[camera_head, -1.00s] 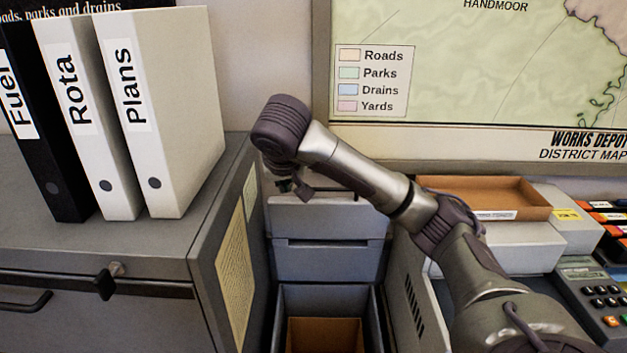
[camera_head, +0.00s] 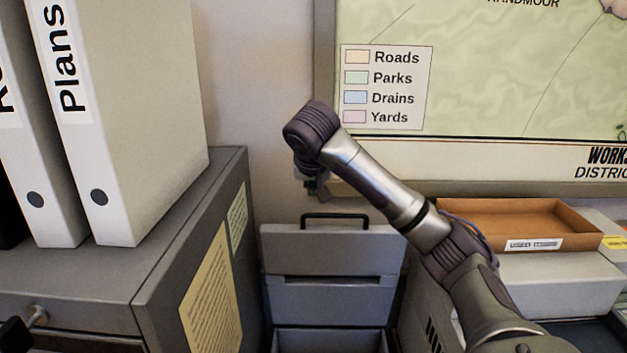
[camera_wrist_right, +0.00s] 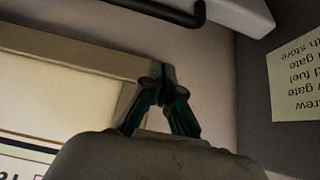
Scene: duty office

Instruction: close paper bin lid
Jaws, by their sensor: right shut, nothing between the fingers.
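The grey paper bin (camera_head: 330,343) stands low between the cabinet and the desk; only its upper part shows. Its lid (camera_head: 331,252) is raised, standing up at the back near the wall. A black handle (camera_head: 335,216) sticks up from the lid's top edge. My right gripper (camera_head: 318,190) points down just above and left of the handle, apart from it. In the right wrist view its fingers (camera_wrist_right: 163,92) are shut and empty, and the dark handle (camera_wrist_right: 165,12) shows at the top edge. My left gripper is out of view.
A grey cabinet (camera_head: 190,215) with binders (camera_head: 130,120) stands close on the left. On the right are a brown tray (camera_head: 510,222) and pale boxes. A framed map (camera_head: 480,80) hangs on the wall behind my right arm.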

